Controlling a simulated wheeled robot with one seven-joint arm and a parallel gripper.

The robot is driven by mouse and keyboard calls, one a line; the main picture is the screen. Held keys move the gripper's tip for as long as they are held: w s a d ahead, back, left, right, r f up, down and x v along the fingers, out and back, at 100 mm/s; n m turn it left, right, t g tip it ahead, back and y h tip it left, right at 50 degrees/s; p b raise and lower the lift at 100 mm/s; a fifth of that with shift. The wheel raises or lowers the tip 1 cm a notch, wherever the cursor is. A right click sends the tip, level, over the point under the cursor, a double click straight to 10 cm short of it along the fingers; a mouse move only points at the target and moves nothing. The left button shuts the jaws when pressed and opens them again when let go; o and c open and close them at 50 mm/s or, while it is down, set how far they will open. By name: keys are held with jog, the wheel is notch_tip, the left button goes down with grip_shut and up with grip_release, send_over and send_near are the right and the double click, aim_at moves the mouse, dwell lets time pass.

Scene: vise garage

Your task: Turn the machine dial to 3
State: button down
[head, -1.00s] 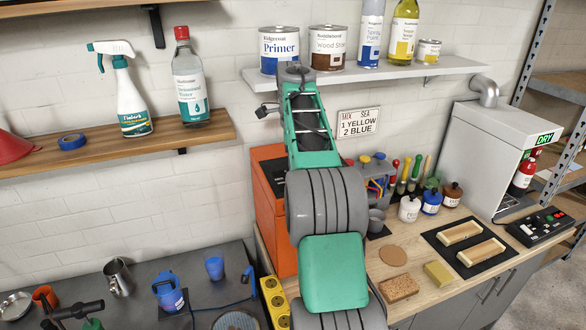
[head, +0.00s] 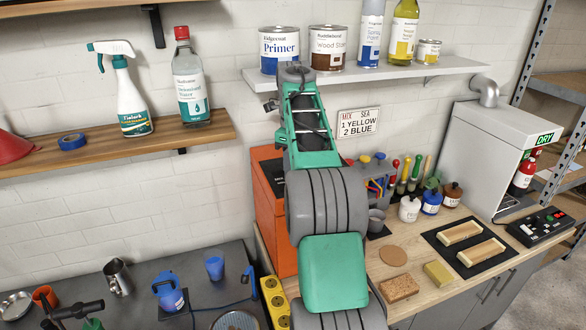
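No numbered dial can be made out. An orange machine (head: 268,215) with a dark top panel stands on the workbench, partly hidden behind my green and grey arm. At the right, a black control box (head: 540,227) has coloured buttons and a small red display. It sits by a light grey cabinet (head: 500,150) with a green DRY sign. My arm reaches up the middle, its far end in front of the upper wall and shelf. A small dark part (head: 270,104) shows left of that end. My gripper's fingers cannot be made out.
Paint tins (head: 280,50) and bottles stand on the upper shelf (head: 440,70). The wooden bench holds small jars (head: 409,208), a sponge (head: 438,273) and wooden blocks on a black mat (head: 440,247). A wall sign (head: 358,122) reads 1 YELLOW, 2 BLUE.

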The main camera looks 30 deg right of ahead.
jog(key=c, duration=1)
grip_release()
jog(key=shift+o, duration=0.2)
